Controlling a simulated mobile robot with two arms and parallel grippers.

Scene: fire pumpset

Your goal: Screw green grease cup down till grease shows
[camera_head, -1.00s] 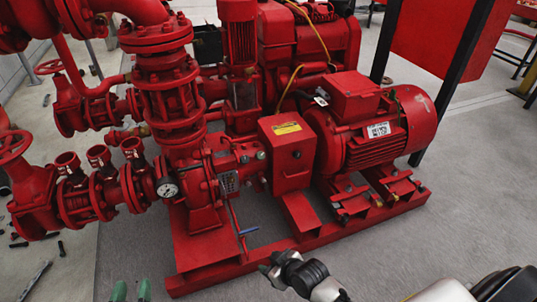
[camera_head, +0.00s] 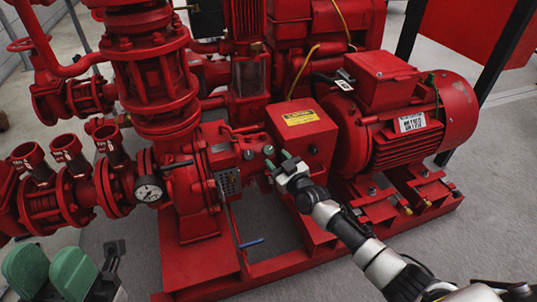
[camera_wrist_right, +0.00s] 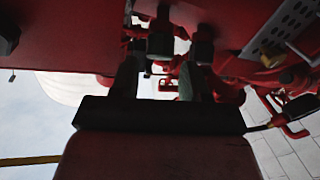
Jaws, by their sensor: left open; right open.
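A small green grease cup (camera_head: 268,150) shows on the red pump's bearing housing, left of the red box with the yellow label. A second small greenish knob (camera_head: 248,155) sits just left of it; I cannot tell its exact kind. My right gripper (camera_head: 279,160) is open, its green fingertips close in front of and just below the cup. I cannot tell whether they touch it. In the right wrist view the open fingers (camera_wrist_right: 160,80) point at dark fittings, and the cup is not clear there. My left gripper (camera_head: 48,262) is open and empty at the lower left.
The red guard box (camera_head: 303,130) stands right beside my right gripper, with the red motor (camera_head: 410,120) beyond it. The grey floor in front is clear.

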